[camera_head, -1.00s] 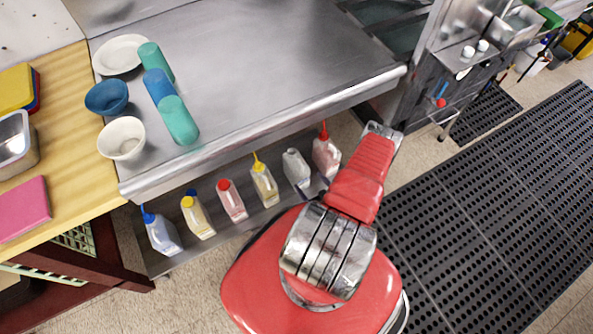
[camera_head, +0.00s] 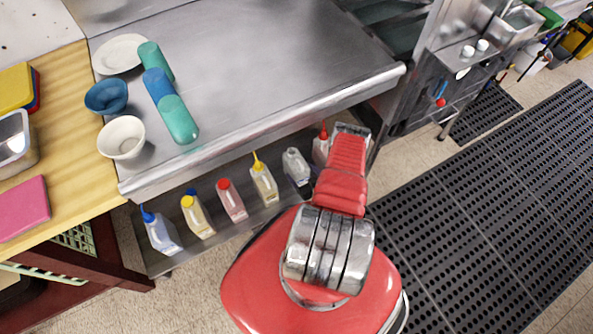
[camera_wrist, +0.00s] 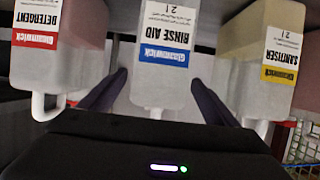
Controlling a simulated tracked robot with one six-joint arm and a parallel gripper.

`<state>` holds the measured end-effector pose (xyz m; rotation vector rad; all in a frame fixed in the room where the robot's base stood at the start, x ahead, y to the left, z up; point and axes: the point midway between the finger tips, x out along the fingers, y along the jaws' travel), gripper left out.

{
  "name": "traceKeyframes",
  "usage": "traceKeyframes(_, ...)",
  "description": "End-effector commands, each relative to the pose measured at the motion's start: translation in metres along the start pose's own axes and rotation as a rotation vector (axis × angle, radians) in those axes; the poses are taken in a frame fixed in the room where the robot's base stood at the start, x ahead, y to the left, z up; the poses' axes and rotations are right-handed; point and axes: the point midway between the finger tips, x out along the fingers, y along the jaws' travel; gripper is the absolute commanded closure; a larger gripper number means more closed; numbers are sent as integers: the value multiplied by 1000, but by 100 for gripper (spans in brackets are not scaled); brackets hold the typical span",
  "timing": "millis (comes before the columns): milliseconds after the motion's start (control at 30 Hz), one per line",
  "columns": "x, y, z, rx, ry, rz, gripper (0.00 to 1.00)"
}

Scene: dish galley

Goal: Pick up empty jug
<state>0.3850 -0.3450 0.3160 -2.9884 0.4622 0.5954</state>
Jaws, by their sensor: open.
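The empty-looking jug (camera_head: 297,166) is pale and capless, and stands on the low shelf between a yellow-spouted jug (camera_head: 263,180) and a red-spouted jug (camera_head: 321,146). In the wrist view, which shows the labels upside down, a pale jug labelled Rinse Aid (camera_wrist: 166,75) is in the middle, with no coloured liquid visible; it appears to be the same jug. My gripper (camera_wrist: 158,78) is open, its dark fingers at either side of that jug's lower-pictured part. Contact cannot be told. My gripper is hidden in the head view.
A Detergent jug (camera_wrist: 62,60) and a Sanitiser jug (camera_wrist: 262,62) stand close on either side. More jugs line the shelf (camera_head: 207,247) to the left. The steel counter (camera_head: 270,60) overhangs it, with bowls and cups at left. A black mat (camera_head: 490,210) lies clear at right.

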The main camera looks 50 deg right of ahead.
Motion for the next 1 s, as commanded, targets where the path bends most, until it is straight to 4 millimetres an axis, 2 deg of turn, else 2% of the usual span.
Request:
traceKeyframes(267, 4, 0, 0, 0, 0, 0, 17)
traceKeyframes(700, 49, 1, 0, -1, 1, 1, 17)
traceKeyframes(1000, 51, 2, 0, 1, 0, 2, 17)
